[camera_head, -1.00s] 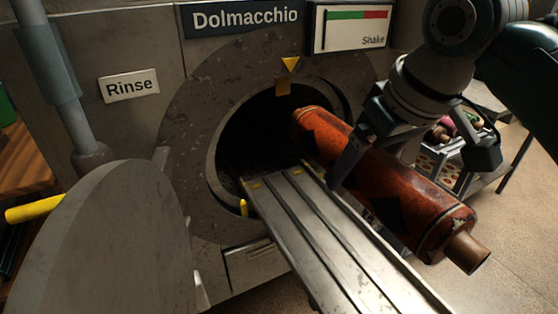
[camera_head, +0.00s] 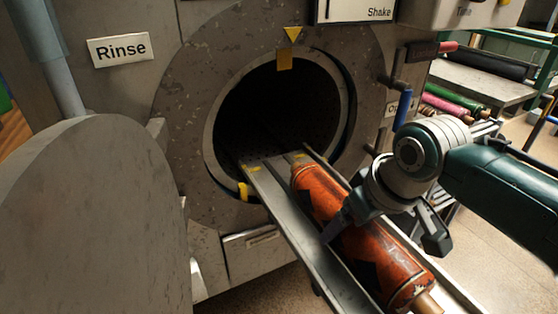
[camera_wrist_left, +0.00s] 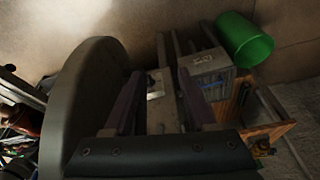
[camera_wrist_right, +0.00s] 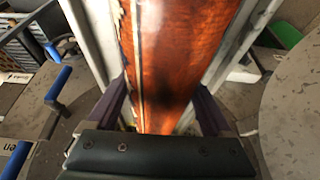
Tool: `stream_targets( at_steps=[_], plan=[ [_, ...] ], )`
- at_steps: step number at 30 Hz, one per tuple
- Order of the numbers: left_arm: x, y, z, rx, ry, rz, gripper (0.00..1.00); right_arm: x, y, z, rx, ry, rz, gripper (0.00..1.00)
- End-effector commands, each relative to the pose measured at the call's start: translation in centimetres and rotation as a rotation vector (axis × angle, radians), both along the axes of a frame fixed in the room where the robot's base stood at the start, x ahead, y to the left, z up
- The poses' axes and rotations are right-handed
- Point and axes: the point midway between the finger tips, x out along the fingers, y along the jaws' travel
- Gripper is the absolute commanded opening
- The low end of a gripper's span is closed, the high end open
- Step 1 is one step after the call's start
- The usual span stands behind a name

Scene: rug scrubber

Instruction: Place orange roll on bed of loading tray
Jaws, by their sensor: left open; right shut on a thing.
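The orange roll (camera_head: 385,260) lies lengthwise along the loading tray (camera_head: 272,190), between its side rails, with its far end near the drum opening. Whether its underside fully touches the bed cannot be told. My right gripper (camera_head: 385,230) is shut across the roll's middle, one finger on each side. The right wrist view shows the roll (camera_wrist_right: 180,60) between both fingers, with metal tray edges (camera_wrist_right: 240,50) beside it. My left gripper (camera_wrist_left: 157,100) is open and empty in the left wrist view, outside the head view.
The machine's round dark opening (camera_head: 280,110) is at the tray's far end. A large grey round door (camera_head: 90,220) stands open at left. Racks with coloured rolls (camera_head: 450,105) stand at right. A green bin (camera_wrist_left: 245,40) shows in the left wrist view.

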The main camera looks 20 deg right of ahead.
Motion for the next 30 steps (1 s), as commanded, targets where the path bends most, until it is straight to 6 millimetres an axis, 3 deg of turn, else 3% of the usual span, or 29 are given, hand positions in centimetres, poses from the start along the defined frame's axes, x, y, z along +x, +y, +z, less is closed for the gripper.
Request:
stream_targets(
  at_steps=[14,15,18,26,30],
  plan=[
    [0.0,0.2,-0.3,0.008,0.0,-0.006,0.57,0.2,0.0,-0.4,0.0,-0.006,0.001,0.0],
    [0.0,0.2,-0.3,0.009,0.0,-0.006,0.57,0.0,0.0,-0.5,0.0,-0.001,0.001,0.88],
    [0.0,0.3,-0.2,0.011,-0.001,-0.007,0.57,0.0,0.0,-0.5,0.0,-0.001,0.0,0.99],
    [0.0,0.3,-0.1,0.011,-0.001,-0.007,0.57,0.0,0.0,-0.3,0.0,-0.001,0.0,1.0],
    [0.0,0.3,0.8,0.011,-0.001,-0.007,0.57,-0.2,0.0,1.2,0.0,-0.003,0.001,1.0]
  ],
)
